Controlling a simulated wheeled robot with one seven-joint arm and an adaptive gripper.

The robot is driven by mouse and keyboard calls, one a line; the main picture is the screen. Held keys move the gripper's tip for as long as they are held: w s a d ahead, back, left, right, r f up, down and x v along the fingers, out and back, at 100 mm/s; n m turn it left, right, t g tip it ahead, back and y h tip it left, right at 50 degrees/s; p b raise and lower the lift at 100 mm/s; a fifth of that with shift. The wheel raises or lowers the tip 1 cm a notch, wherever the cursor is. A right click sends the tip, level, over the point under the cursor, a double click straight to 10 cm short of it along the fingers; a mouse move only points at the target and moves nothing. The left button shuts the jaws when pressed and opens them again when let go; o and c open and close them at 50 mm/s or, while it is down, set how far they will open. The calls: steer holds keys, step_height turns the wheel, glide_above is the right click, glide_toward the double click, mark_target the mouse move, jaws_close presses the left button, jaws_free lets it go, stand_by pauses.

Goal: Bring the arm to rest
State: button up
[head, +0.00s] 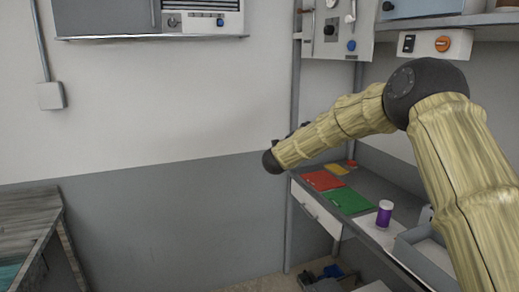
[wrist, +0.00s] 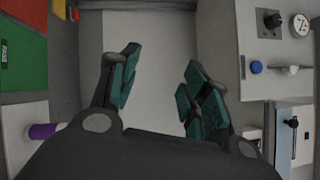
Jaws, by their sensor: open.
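My gripper (wrist: 157,92) shows in the wrist view with its two dark, green-padded fingers spread apart and nothing between them. In the head view my arm, in a yellowish ribbed cover, reaches up from the lower right and bends over toward the middle. The gripper itself is mostly hidden behind the arm's end there.
A red mat (head: 321,180), a green mat (head: 346,200) and a purple container (head: 384,213) lie on the bench. A grey tray (head: 428,258) stands nearer. A control box (head: 337,28) hangs above. A wooden table (head: 25,222) is at left. The floor between is open.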

steer(key=s+a+f+n+y, duration=0.1)
steer(key=s+f+n+y, duration=0.4)
steer(key=f, duration=1)
steer(key=s+a+f+n+y, duration=0.1)
steer(key=s+f+n, duration=0.4)
steer(key=f, duration=0.9)
steer(key=s+f+n+g+y+b, duration=0.1)
steer(key=s+f+n+g+y, duration=0.2)
steer(key=s+f, duration=0.65)
steer(key=s+f+n+g+y, duration=0.15)
steer(key=s+f+n, duration=0.45)
steer(key=f, duration=0.7)
steer(key=s+d+f+n+g, duration=0.25)
steer(key=s+f, duration=0.25)
steer(key=s, duration=0.6)
steer(key=s+d+f+n+g, duration=0.1)
steer(key=s+f+n+g, duration=0.15)
steer(key=s+f, duration=0.6)
steer(key=s+d+n+g, duration=0.1)
steer(key=s+n+g, duration=0.1)
steer(key=s, duration=1.2)
steer(key=s+d+n+g+b, duration=0.1)
steer(key=s+g, duration=0.3)
steer(key=s, duration=1)
steer(key=shift+s+d+r+n+y, duration=0.3)
steer(key=shift+d+r+n+y, duration=0.15)
steer(key=shift+d, duration=0.1)
